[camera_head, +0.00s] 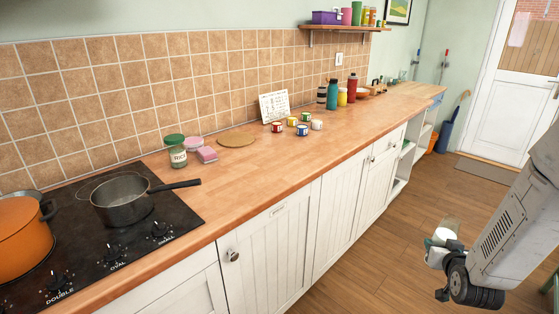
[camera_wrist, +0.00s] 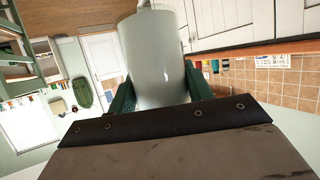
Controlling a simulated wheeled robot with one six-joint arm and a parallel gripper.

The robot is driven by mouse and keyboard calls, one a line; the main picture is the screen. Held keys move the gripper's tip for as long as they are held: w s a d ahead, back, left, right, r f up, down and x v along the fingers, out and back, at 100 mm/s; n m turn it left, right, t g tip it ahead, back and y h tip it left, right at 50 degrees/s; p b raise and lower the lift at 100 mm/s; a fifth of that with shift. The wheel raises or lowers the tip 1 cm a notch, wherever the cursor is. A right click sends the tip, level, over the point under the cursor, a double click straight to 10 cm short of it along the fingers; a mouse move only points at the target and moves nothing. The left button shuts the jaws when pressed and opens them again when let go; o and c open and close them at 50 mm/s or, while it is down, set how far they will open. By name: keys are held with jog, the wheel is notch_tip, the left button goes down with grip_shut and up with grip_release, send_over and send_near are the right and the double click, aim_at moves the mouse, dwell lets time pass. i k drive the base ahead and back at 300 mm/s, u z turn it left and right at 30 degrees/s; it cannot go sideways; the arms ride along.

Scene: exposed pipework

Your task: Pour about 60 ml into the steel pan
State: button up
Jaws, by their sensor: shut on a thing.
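The steel pan (camera_head: 121,203) stands upright on the black hob at the left of the head view, its dark handle pointing right over the worktop. I see no liquid in it. My gripper (camera_head: 443,243) is at the lower right of the head view, over the floor and well apart from the pan. It is shut on a pale cylindrical vessel (camera_wrist: 152,58), which fills the upper middle of the wrist view between the green fingers. The vessel's contents are hidden, and its tilt is hard to tell.
An orange pot (camera_head: 22,240) stands on the hob (camera_head: 85,262) left of the pan. Several small tins and bottles stand farther back. The worktop's front middle is clear.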

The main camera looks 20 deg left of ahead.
aim_at(125, 201)
jog(key=u, duration=0.9)
